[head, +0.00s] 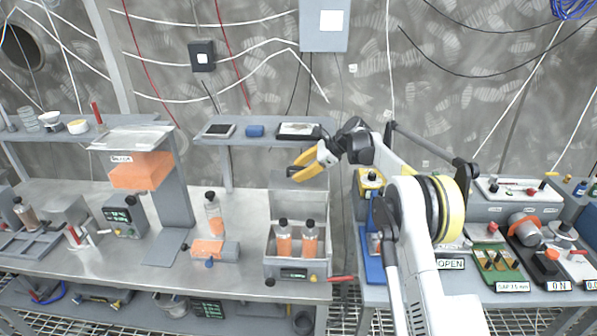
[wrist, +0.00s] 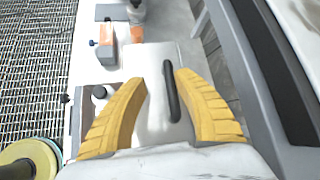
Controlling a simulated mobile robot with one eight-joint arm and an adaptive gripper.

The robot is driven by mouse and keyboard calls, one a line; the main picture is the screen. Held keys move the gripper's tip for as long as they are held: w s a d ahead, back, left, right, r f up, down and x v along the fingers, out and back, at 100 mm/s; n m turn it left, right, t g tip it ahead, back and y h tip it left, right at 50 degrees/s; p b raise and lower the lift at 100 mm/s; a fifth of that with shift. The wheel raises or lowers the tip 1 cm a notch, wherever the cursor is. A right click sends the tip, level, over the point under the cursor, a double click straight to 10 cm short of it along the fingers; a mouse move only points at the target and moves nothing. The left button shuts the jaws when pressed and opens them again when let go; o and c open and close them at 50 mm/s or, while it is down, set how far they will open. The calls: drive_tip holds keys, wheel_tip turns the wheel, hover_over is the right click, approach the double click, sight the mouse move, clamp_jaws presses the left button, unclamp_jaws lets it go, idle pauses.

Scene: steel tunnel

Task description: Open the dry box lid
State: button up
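A grey box (head: 297,268), which I take to be the dry box, stands at the right end of the left bench. Two dark-capped bottles (head: 284,240) with orange contents stand in it. A grey panel (head: 297,203), apparently its lid, stands raised behind them. In the wrist view a pale panel (wrist: 153,75) carries a dark bar handle (wrist: 172,92). My gripper (head: 305,163) is above the raised panel, its yellow fingers apart and empty. In the wrist view the gripper (wrist: 160,88) has a finger on each side of the handle; I cannot tell whether either touches.
A shelf (head: 265,141) with small devices is behind my gripper. A capped bottle (head: 213,213) and a grey block with an orange part (head: 208,250) stand left of the box. The right bench holds several devices and an OPEN sign (head: 451,264). Bench is bare between the left-hand items.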

drive_tip(key=v, duration=1.2)
